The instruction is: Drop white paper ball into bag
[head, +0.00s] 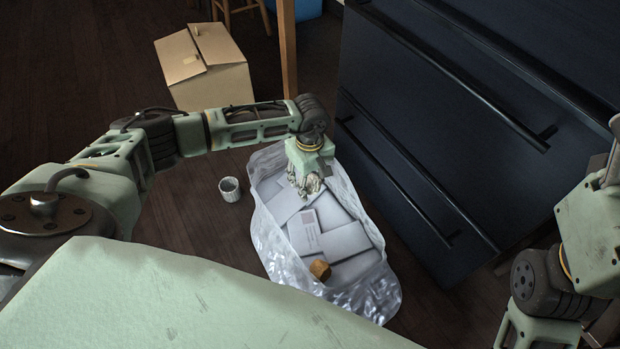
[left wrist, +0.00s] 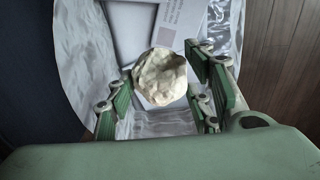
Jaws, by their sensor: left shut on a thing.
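The white paper ball (left wrist: 160,76) is crumpled and sits between the fingers of my left gripper (left wrist: 163,98) in the left wrist view. In the head view the left gripper (head: 309,184) points down over the upper part of the bag, shut on the ball (head: 312,185). The bag (head: 277,246) is clear, crinkled plastic, lying open on the floor with several white envelopes (head: 345,241) inside. The ball appears above the envelopes; its exact height is hard to tell. My right arm shows at the lower right of the head view, but its gripper is out of frame.
A small brown lump (head: 320,269) lies on the envelopes. A pale ribbed cup (head: 230,189) stands on the floor left of the bag. A cardboard box (head: 212,87) is farther back. Dark drawers (head: 450,130) with long handles rise close to the bag's right.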

